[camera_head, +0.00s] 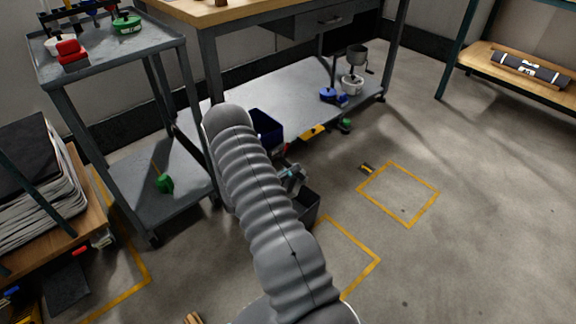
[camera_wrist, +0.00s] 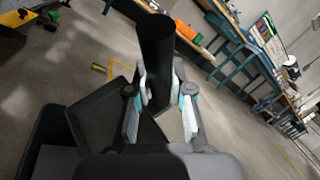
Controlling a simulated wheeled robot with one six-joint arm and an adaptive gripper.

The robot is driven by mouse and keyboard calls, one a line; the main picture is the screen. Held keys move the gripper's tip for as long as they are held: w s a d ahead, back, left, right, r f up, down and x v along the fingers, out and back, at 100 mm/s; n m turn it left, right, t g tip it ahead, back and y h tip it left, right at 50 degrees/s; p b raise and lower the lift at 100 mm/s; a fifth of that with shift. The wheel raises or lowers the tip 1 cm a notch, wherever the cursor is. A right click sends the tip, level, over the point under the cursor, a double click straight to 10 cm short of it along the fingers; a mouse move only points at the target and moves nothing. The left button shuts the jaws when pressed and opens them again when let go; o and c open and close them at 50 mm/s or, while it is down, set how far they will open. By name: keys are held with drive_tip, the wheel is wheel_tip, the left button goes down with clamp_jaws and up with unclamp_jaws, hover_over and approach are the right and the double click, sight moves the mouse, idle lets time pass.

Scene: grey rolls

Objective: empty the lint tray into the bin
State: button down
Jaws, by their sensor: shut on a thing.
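My gripper (camera_wrist: 158,100) is shut on a dark cylindrical handle (camera_wrist: 157,48) that stands up between its fingers in the wrist view. A flat dark tray (camera_wrist: 98,108) lies tilted beside the fingers and looks joined to this handle, so I take it as the lint tray; the joint is hidden. A dark bin (camera_wrist: 42,150) shows at lower left in the wrist view, just beside and under the tray. No lint can be made out.
A workbench with a lower shelf (camera_head: 300,95) holds a blue crate (camera_head: 266,129) close behind my arm. A grey cart (camera_head: 115,70) stands at left. Yellow floor squares (camera_head: 398,193) lie on open floor at right, with a small yellow-black item (camera_head: 367,168) nearby.

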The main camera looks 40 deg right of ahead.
drive_tip(key=s+d+m+y+p, duration=0.1)
drive_tip(key=s+d+r+m+y+p, duration=0.1)
drive_tip(key=m+y, duration=0.1)
drive_tip(key=s+m+y+p, duration=0.1)
drive_tip(key=s+m, duration=0.1)
drive_tip(key=shift+d+r+t+y+p, duration=0.3)
drive_tip(key=shift+d+t, duration=0.1)
drive_tip(key=shift+s+d+r+m+t+y, duration=0.15)
drive_tip(key=shift+s+d+m+t+y, duration=0.1)
drive_tip(key=shift+s+m+y, duration=0.2)
drive_tip(key=shift+s+d+r+m+t+y, duration=0.15)
drive_tip(key=shift+s+m+t+y, duration=0.15)
drive_tip(key=shift+m, duration=0.25)
drive_tip(key=shift+w, duration=0.15)
